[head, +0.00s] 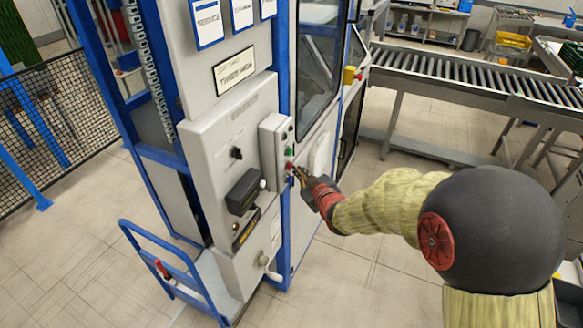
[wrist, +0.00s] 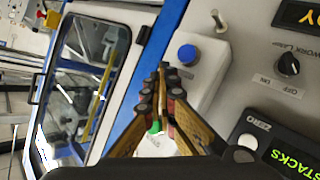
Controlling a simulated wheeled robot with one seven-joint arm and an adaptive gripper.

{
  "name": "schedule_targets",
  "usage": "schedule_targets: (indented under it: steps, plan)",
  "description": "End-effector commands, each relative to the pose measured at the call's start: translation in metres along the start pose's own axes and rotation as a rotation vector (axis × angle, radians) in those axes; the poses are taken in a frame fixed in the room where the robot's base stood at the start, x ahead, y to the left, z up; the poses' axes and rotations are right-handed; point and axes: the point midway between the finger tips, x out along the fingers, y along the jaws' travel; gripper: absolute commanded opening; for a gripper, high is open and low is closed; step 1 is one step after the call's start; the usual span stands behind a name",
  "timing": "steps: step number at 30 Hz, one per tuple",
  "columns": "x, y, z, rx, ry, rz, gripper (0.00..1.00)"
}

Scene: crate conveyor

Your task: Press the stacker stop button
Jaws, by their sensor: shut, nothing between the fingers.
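A grey control box (head: 272,146) with a column of small buttons is fixed to the front of the blue-framed machine. A green button (head: 288,151) sits above a red button (head: 290,165) on it. My gripper (head: 297,172) is shut and empty, its tips at the box, close to the red button; I cannot tell if they touch it. In the wrist view my gripper (wrist: 162,75) points at the box face, beside a blue button (wrist: 188,54). Part of a green button (wrist: 155,127) shows between its fingers. The red button is hidden there. No stop label is readable.
A dark rotary knob (head: 237,153) and a black display unit (head: 243,192) are left of the box. A blue cart frame (head: 163,262) stands at lower left. A roller conveyor (head: 470,82) runs behind at right. Floor to the right of the machine is clear.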

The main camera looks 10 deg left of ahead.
Motion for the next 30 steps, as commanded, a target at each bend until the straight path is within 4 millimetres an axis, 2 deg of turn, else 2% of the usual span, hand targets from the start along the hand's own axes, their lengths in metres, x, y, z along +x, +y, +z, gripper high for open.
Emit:
schedule_targets:
  steps: [6,17,30]
  plan:
    - [-0.008,0.006,0.006,-0.001,0.0,0.001,0.0]
    - [-0.009,0.007,0.007,0.0,-0.001,0.0,0.0]
    - [-0.035,0.026,0.026,0.0,-0.002,0.002,0.0]
